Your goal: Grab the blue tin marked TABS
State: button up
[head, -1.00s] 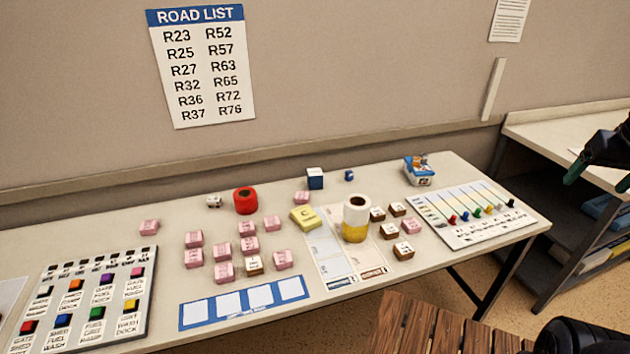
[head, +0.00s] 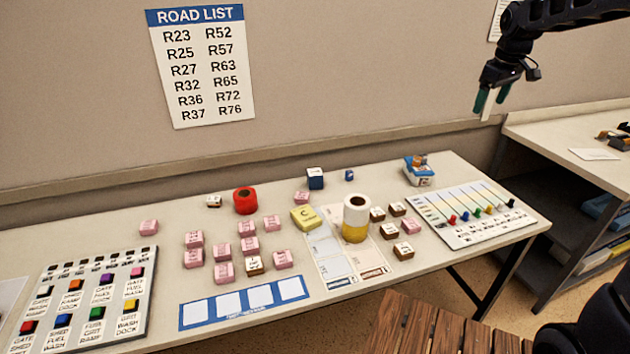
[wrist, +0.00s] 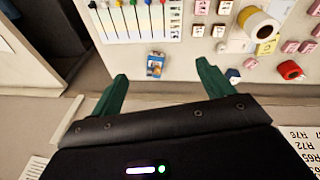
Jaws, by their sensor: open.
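My gripper (head: 491,98) is open and empty, with green fingers pointing down, high above the back right of the table. A blue and white container (head: 419,171) with an orange-brown patch on top stands at the table's back right, below my gripper. In the wrist view this container (wrist: 155,65) shows between and beyond the fingertips (wrist: 162,74), apart from them. A dark blue box with a white top (head: 315,179) and a small blue block (head: 349,175) stand further left. No TABS lettering is readable, so I cannot tell which one bears it.
A white and yellow roll (head: 356,218), a red roll (head: 245,201), a yellow block (head: 305,217) and several pink blocks crowd the table's middle. A board with coloured pegs (head: 470,216) lies right, near the blue and white container. A wall stands behind; a side desk (head: 570,135) is right.

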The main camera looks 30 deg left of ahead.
jog(key=w+a+f+n, duration=0.2)
jog(key=w+a, duration=0.2)
jog(key=a, duration=0.3)
jog(key=w+a+f+n, duration=0.2)
jog(key=w+a+f, duration=0.1)
jog(key=a, duration=0.5)
jog(key=n+g, duration=0.2)
jog(key=n, duration=0.8)
send_over(315, 172)
jog(key=d, duration=0.1)
jog(key=shift+h, duration=0.4)
notch_tip(315, 172, down, 28)
jog(key=shift+f, duration=0.1)
jog(key=shift+s+a+f, duration=0.2)
jog(key=shift+a+f, duration=0.05)
jog(key=shift+f, duration=0.15)
notch_tip(315, 172, down, 5)
jog(key=shift+w+a+f, duration=0.15)
jog(key=shift+f, duration=1.2)
jog(key=shift+w+a+f, duration=0.15)
jog(key=shift+f, duration=1.2)
jog(key=c, duration=1.1)
jog(key=shift+c, duration=0.2)
